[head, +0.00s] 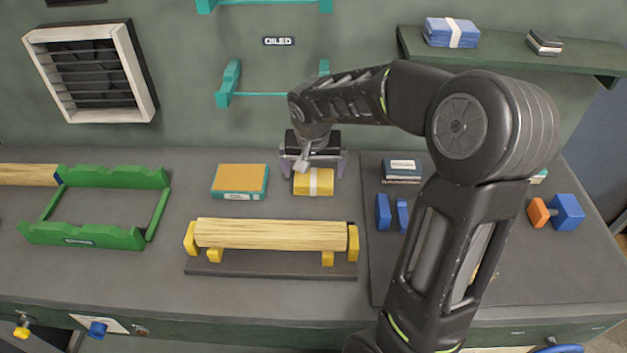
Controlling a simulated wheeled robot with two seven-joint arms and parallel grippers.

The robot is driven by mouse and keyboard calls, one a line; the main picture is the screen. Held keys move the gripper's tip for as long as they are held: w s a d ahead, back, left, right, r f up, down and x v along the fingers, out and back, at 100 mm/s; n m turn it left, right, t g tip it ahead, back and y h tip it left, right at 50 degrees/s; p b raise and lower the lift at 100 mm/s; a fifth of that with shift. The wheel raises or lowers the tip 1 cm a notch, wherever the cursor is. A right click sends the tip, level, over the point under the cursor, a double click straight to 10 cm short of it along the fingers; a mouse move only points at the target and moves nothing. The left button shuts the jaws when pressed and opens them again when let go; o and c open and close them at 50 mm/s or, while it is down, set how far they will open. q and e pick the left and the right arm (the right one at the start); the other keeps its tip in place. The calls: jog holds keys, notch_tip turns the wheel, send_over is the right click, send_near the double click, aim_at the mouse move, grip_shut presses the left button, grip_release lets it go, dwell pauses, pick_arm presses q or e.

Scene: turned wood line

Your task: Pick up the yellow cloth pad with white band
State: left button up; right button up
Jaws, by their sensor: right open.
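The yellow cloth pad with white band (314,187) lies on the grey bench, behind the wood bundle. My right gripper (314,172) is directly over the pad, pointing down, with its fingers at the pad's left and right sides. The jaws are open; whether the fingers touch the pad cannot be told. The back part of the pad is hidden under the gripper. My left gripper does not show.
An orange-topped teal box (240,182) lies left of the pad. A wood bundle on yellow supports (270,235) stands in front. A green rack (85,235) is at left. Blue blocks (383,212) and a dark stack (402,171) are at right, near my right arm.

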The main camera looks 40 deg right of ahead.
aim_at(314, 177)
jog(key=shift+x, duration=1.5)
jog(key=c, duration=1.2)
